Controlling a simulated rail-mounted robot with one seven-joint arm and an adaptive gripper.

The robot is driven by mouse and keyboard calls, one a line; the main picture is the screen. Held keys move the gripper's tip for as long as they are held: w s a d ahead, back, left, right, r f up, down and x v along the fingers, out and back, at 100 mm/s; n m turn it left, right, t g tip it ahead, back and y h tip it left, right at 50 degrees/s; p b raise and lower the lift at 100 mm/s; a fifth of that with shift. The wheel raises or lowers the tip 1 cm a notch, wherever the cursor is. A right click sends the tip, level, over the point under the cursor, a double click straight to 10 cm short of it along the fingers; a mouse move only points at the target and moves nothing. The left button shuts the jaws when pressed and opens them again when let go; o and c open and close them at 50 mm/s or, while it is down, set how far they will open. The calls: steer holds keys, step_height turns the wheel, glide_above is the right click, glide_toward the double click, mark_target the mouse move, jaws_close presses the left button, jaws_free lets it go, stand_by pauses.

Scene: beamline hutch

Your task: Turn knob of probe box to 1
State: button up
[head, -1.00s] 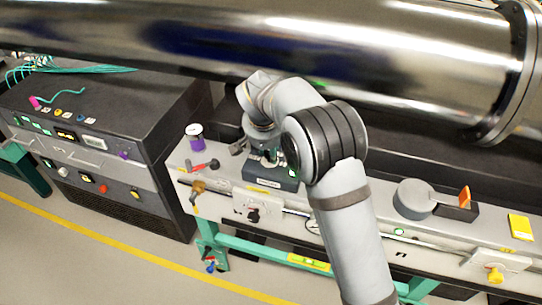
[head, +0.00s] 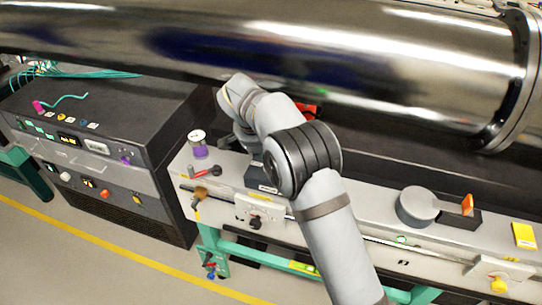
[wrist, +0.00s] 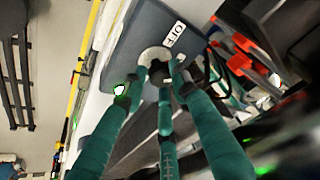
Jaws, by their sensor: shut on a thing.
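The probe box (wrist: 135,42) is a dark grey box on the pale bench, with a white label reading OFF (wrist: 174,33) on its face. Its round grey knob (wrist: 154,54) shows beside the label in the wrist view, partly covered by my fingers. My gripper (wrist: 160,77) has teal fingers and is shut on the knob. No mark for 1 can be made out. In the head view only part of the probe box (head: 257,177) shows; my arm hides the knob and fingers.
A large shiny pipe (head: 300,50) runs just above and behind my arm. A white and purple spool (head: 198,143) and a red-handled tool (head: 205,172) lie left of the box. A round grey part (head: 416,206) stands to the right on the bench.

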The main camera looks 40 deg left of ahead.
steer(key=shift+w+a+r, duration=0.15)
steer(key=shift+w+r, duration=0.1)
steer(key=shift+r, duration=0.05)
steer(key=o, duration=1.1)
steer(key=shift+f, duration=0.2)
steer(key=shift+c, duration=0.2)
steer(key=shift+s, duration=0.1)
steer(key=v, duration=1.2)
steer(key=x, duration=1.2)
steer(key=shift+f, duration=0.1)
